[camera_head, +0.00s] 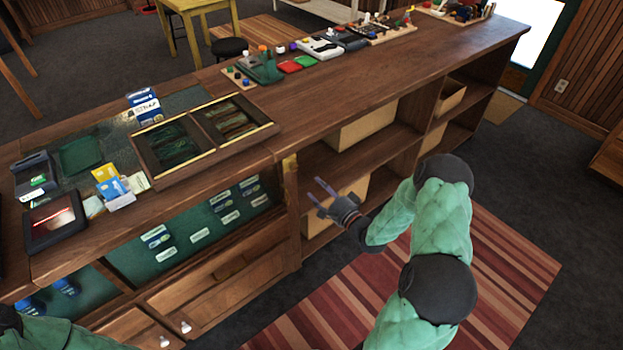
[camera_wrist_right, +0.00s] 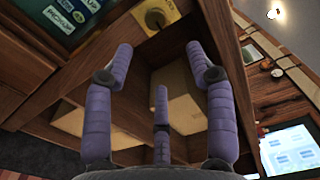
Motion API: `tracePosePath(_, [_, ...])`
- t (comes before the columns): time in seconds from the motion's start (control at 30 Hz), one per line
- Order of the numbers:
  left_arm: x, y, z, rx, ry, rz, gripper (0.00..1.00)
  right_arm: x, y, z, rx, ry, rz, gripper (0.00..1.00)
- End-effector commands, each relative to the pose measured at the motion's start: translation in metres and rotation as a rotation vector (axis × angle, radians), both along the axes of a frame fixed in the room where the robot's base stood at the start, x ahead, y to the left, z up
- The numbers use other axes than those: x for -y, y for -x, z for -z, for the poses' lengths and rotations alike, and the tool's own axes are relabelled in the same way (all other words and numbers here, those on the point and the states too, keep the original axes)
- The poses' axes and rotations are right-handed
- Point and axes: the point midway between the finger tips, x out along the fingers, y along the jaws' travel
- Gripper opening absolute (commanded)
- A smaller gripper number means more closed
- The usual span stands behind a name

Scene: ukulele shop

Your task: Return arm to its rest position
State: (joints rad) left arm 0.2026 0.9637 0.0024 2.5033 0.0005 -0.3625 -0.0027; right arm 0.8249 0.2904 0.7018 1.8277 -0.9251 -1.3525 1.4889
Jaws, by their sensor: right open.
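My right gripper (camera_head: 322,198) is open and empty in the head view, in front of the counter's open shelves. Its green-sleeved arm comes in from the lower right. In the right wrist view, the purple fingers of the right gripper (camera_wrist_right: 162,80) are spread apart with nothing between them. The shelf front and a box lie beyond them. Of my left arm only a green sleeve shows at the lower left of the head view; its gripper is out of view.
The wooden counter (camera_head: 330,83) runs along the right arm's far side. On it are a divided tray (camera_head: 205,130), a blue card box (camera_head: 146,106) and a card reader (camera_head: 34,174). Boxes (camera_head: 363,127) sit on its shelves. The striped rug (camera_head: 500,262) has free room.

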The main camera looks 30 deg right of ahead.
Motion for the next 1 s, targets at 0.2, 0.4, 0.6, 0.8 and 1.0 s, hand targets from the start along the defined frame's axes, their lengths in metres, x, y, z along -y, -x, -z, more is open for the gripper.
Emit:
tracePosePath(0.2, [0.0, 0.0, 0.0, 0.0, 0.0, 0.0, 0.4, 0.0, 0.0, 0.0, -0.001, 0.0, 0.0, 0.56])
tracePosePath(0.4, [0.0, 0.0, 0.0, 0.0, 0.0, 0.0, 0.4, -0.028, -0.009, 0.031, -0.112, 0.072, -0.012, 0.56])
tracePosePath(0.6, [0.0, 0.0, 0.0, 0.0, 0.0, 0.0, 0.4, -0.111, 0.001, 0.115, -0.438, 0.315, -0.15, 0.56])
tracePosePath(0.8, [0.0, 0.0, 0.0, 0.0, 0.0, 0.0, 0.4, -0.202, 0.064, 0.185, -0.735, 0.57, -0.461, 0.56])
tracePosePath(1.0, [0.0, 0.0, 0.0, 0.0, 0.0, 0.0, 0.4, -0.27, 0.155, 0.219, -0.925, 0.759, -0.846, 0.56])
